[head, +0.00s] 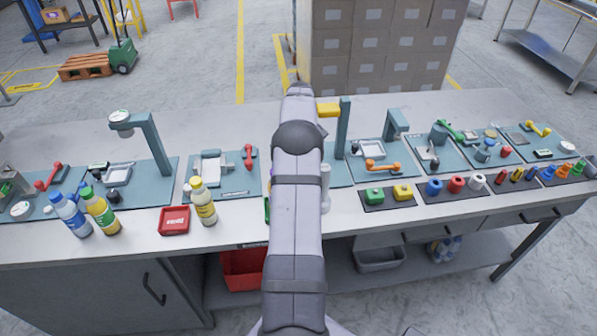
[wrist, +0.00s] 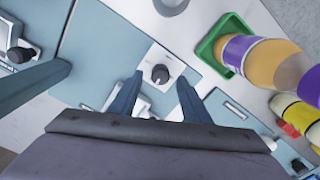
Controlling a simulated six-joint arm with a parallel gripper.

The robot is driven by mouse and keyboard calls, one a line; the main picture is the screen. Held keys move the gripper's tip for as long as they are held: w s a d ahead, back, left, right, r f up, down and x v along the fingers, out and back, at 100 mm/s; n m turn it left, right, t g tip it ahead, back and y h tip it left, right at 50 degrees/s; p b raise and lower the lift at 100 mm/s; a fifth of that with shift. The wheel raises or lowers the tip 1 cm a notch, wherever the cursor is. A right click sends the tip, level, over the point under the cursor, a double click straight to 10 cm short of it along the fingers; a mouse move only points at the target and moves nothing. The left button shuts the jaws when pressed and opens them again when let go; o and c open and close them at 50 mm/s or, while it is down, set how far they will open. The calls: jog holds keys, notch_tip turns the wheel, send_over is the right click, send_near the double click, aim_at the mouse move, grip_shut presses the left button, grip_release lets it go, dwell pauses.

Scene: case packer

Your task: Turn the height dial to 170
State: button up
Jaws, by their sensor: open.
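In the wrist view a round dark dial knob (wrist: 160,74) sits on a square white plate (wrist: 172,57) on a teal panel. I take it for the height dial. Its numbers and the value it points at are too small to read. My gripper (wrist: 160,80) is open, with one blue-grey finger on each side of the knob in the picture. I cannot tell how far the fingertips are above it. In the head view my arm hides the dial and my gripper.
A green tray (wrist: 207,47) with a purple-labelled bottle (wrist: 262,60) lies right of the dial in the wrist view. A yellow bottle (wrist: 297,112) lies beyond it. In the head view a teal post with a yellow arm (head: 328,110) stands right of my arm.

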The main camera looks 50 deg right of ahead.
jog(key=shift+r+b, duration=0.55)
jog(key=shift+r, duration=2.15)
jog(key=shift+a, duration=0.1)
jog(key=w+a+r+n, duration=0.1)
jog(key=w+a, duration=0.2)
jog(key=a, duration=0.9)
jog(key=w+a+r+n, duration=0.1)
jog(key=w+a+r, duration=0.15)
jog(key=a, duration=0.95)
jog(key=s+a+f, duration=0.2)
jog(key=s+a, duration=0.6)
jog(key=a, duration=0.2)
jog(key=s+a+f+n, duration=0.1)
jog(key=s+a+f, duration=0.2)
jog(key=s+a, duration=0.6)
jog(key=shift+a+f+n, duration=0.15)
jog(key=shift+a+n, duration=0.15)
jog(key=shift+a, duration=0.95)
